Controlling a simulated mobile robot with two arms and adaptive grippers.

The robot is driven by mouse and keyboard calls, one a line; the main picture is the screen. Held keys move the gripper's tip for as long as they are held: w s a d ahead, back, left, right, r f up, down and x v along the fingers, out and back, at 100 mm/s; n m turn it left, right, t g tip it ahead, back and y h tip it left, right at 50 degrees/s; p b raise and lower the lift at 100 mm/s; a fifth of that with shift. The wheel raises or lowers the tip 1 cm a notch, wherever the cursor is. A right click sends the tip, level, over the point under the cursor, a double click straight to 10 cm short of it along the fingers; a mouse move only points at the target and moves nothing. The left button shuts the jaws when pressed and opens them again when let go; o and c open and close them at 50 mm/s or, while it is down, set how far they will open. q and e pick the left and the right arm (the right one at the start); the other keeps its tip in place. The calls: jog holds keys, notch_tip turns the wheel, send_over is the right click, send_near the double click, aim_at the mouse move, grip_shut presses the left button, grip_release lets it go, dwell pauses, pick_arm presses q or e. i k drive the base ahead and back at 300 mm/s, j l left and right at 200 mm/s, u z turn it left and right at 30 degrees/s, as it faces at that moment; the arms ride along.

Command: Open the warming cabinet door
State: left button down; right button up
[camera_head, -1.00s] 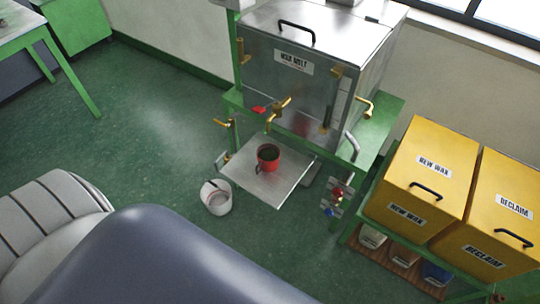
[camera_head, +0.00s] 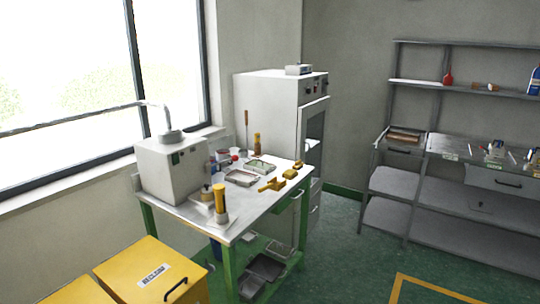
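A tall white cabinet (camera_head: 268,98), which looks like the warming cabinet, stands in the back corner behind a green-legged workbench. Its front faces right and is seen at a steep angle. The front has a control strip with dark knobs (camera_head: 313,87) at the top and a door with a dark window (camera_head: 315,124) below. The door appears shut, but the angle makes this hard to confirm. The bench and the things on it hide the cabinet's lower left. Neither of my grippers is in view.
The workbench (camera_head: 197,211) carries a grey machine (camera_head: 172,168), trays and brass-coloured tools. Yellow bins (camera_head: 152,272) stand at the lower left. Metal shelving (camera_head: 480,202) lines the right wall. Green floor (camera_head: 352,240) is clear between bench and shelving.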

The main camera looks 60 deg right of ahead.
aim_at(305, 112)
jog(key=z, duration=2.25)
jog(key=i+l+u, duration=0.1)
jog(key=i, duration=0.35)
jog(key=i+l+u, duration=0.15)
jog(key=i, duration=0.3)
jog(key=i+l+u, duration=0.1)
jog(key=i, duration=0.35)
